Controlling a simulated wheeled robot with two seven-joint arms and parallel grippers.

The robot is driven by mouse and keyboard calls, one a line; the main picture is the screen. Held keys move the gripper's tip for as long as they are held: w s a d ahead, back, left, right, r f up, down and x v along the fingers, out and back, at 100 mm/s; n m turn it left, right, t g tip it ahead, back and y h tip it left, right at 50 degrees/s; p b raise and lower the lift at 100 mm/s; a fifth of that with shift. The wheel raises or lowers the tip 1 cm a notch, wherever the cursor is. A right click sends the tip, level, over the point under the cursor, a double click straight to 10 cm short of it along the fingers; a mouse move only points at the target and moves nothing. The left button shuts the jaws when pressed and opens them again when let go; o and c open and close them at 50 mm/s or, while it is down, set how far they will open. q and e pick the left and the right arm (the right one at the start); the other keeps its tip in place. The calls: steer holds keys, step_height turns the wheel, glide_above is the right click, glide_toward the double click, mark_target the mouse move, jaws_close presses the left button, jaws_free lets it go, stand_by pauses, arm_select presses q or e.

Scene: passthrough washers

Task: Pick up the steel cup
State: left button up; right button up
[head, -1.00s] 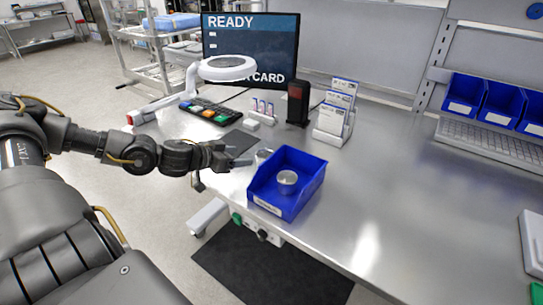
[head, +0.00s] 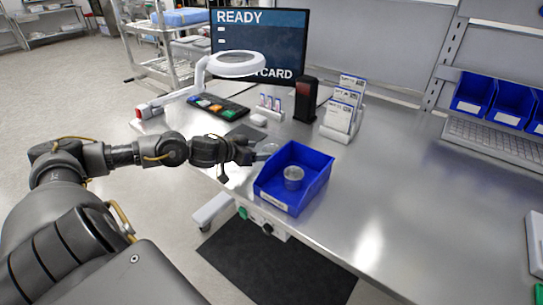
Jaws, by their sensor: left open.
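A small round steel cup (head: 293,177) stands upright inside the blue bin (head: 276,200) at the front edge of the steel table. My left gripper (head: 262,154) comes in from the left at the bin's left side, outside the bin and apart from the cup. It is open, and I see nothing held in it. A second small round, pale metallic or clear thing (head: 270,147) shows just behind the fingertips, partly hidden, and I cannot tell what it is. My right gripper is not in view.
A monitor (head: 260,40), a ring lamp (head: 235,64), a button panel (head: 218,107), a dark upright device (head: 305,100) and a card rack (head: 342,110) stand behind the bin. Blue shelf bins (head: 472,93) are at far right.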

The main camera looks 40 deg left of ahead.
mark_target(277, 150)
arm_select(q)
steer(key=shift+w+d, duration=0.15)
steer(key=shift+w, duration=0.3)
steer(key=p+x, duration=0.1)
steer(key=x, duration=0.3)
steer(key=shift+w+f, duration=0.1)
steer(key=shift+f, duration=0.05)
steer(key=c, duration=0.8)
